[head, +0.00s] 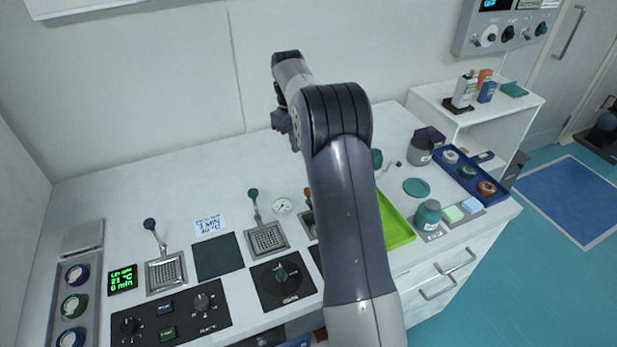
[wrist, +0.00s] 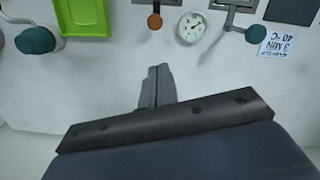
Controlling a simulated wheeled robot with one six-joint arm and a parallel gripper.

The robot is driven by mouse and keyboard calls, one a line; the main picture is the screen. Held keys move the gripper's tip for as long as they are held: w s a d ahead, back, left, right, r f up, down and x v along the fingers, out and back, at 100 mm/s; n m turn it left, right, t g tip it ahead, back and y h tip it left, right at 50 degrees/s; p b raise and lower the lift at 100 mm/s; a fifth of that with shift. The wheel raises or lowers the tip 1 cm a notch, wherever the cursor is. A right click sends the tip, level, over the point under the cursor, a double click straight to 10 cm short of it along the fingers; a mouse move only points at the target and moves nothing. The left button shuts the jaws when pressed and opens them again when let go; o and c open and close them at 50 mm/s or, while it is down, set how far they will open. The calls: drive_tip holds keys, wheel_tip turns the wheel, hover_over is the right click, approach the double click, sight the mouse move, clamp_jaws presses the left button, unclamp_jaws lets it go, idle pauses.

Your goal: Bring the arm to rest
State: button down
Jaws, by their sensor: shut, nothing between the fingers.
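My arm rises from the bottom of the head view and bends over the bench, with its end toward the back wall. My gripper (head: 281,122) hangs above the white bench top (head: 110,205), partly hidden behind my own arm. In the wrist view my gripper (wrist: 158,72) shows with its two fingers together and nothing between them. Bare white surface lies around the fingers there. The fingers appear apart from the levers and the dial.
Levers with blue (head: 150,224) and teal (head: 253,193) knobs stand on the bench, near a round dial (head: 282,206). A green tray (head: 398,228) and a blue tray (head: 470,173) lie to the right. A white shelf unit (head: 520,110) stands beyond. The bench's back left is clear.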

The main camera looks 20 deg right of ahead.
drive_tip(key=shift+f, duration=0.1)
drive_tip(key=f, duration=0.3)
drive_tip(key=f+p, duration=0.1)
drive_tip(key=f, duration=0.3)
drive_tip(key=s+f, duration=0.1)
drive_tip(key=f, duration=0.2)
drive_tip(key=shift+d+f, duration=0.2)
drive_tip(key=shift+f, duration=0.15)
drive_tip(key=shift+s, duration=0.1)
drive_tip(key=shift+r, duration=0.15)
